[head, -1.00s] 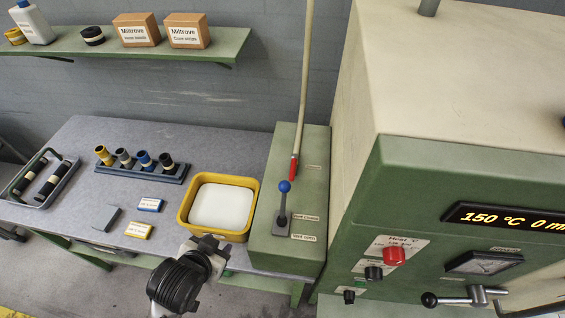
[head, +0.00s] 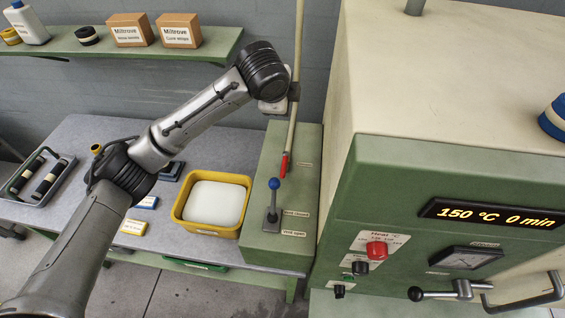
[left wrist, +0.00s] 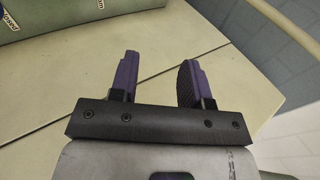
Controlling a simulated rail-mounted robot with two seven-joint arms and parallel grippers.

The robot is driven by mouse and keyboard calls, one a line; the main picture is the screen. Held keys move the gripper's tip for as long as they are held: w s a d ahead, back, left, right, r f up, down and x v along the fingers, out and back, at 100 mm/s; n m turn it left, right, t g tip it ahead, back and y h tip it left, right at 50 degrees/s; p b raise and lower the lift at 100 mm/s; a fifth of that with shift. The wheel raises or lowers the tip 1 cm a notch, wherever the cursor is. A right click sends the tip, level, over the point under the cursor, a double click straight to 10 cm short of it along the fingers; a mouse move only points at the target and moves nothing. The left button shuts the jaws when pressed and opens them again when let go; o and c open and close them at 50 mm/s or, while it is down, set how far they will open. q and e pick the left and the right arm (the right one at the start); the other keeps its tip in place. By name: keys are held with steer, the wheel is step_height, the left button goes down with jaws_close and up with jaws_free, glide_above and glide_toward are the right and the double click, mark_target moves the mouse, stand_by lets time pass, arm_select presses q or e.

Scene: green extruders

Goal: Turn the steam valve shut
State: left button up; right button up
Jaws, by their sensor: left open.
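A red lever handle (head: 285,164) sits at the foot of the thin cream pipe (head: 297,60) on the green box; I take it for the steam valve, but its label is too small to read. It points down along the pipe. My left gripper (head: 293,91) is beside the pipe, well above the red handle. Whether it touches the pipe I cannot tell. In the left wrist view its two purple fingers (left wrist: 157,78) are apart with nothing gripped between them, over a pale surface. My right gripper is not in view.
A blue-knobbed lever (head: 273,200) stands upright on the green box (head: 262,243), by vent labels. The large green and cream machine (head: 400,195) stands close on the right. A yellow tray (head: 182,218) with a white block is on the bench. A shelf (head: 100,52) hangs behind.

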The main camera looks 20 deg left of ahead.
mark_target(283, 167)
arm_select(q)
steer(key=f+m+g, duration=0.2)
steer(key=f+m, duration=0.4)
steer(key=f, duration=0.1)
steer(key=s+f+m+g+h, duration=0.1)
steer(key=f+m+g, duration=0.1)
steer(key=f+m, duration=0.3)
steer(key=f+m+g+h, duration=0.1)
steer(key=f+m+g, duration=0.1)
steer(key=f+m, duration=0.4)
steer(key=shift+s+d+f+m+g, duration=0.1)
steer(key=shift+f+g, duration=0.05)
steer(key=shift+f, duration=0.5)
steer(key=shift+s+d+f+m+g, duration=0.1)
steer(key=shift+s+f, duration=0.05)
steer(key=shift+f, duration=0.55)
steer(key=shift+s+d+f+m+g, duration=0.1)
steer(key=shift+f+g, duration=0.05)
steer(key=shift+f, duration=0.5)
jaws_close()
